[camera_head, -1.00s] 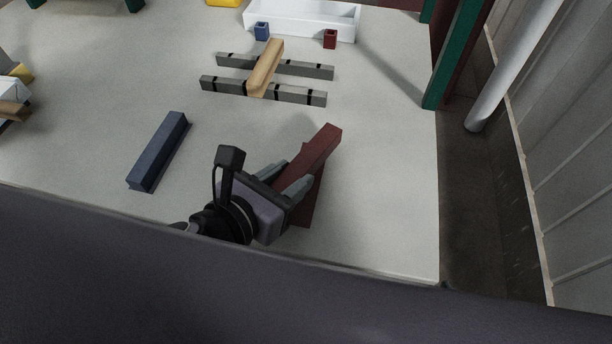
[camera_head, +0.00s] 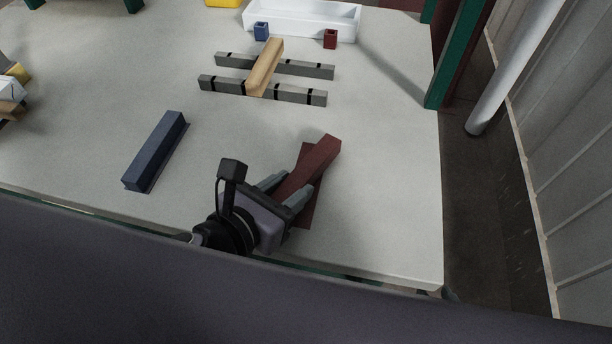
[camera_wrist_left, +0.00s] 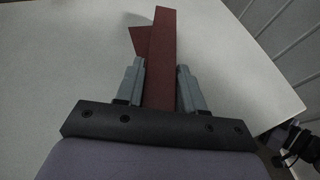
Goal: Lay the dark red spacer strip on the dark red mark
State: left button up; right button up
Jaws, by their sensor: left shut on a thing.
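The dark red spacer strip (camera_head: 318,160) is held by my left gripper (camera_head: 288,188), whose fingers stand on either side of it. The dark red mark (camera_head: 309,211) lies flat on the table under the strip, mostly covered by it. The strip lies at an angle to the mark, and its far end sticks out beyond it to the right. Whether the strip touches the table cannot be told. In the left wrist view the strip (camera_wrist_left: 164,60) runs between the fingers, and a corner of the mark (camera_wrist_left: 139,39) shows at its left.
A blue strip (camera_head: 155,152) lies on the table at the left. A wooden strip (camera_head: 265,66) rests across two grey bars (camera_head: 290,95) with black marks. Behind stand a white tray (camera_head: 300,20), a small blue block (camera_head: 261,31) and a small red block (camera_head: 330,39).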

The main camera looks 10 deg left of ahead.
pick_arm(q)
jog(key=shift+f, duration=0.3)
jog(key=o, duration=1.5)
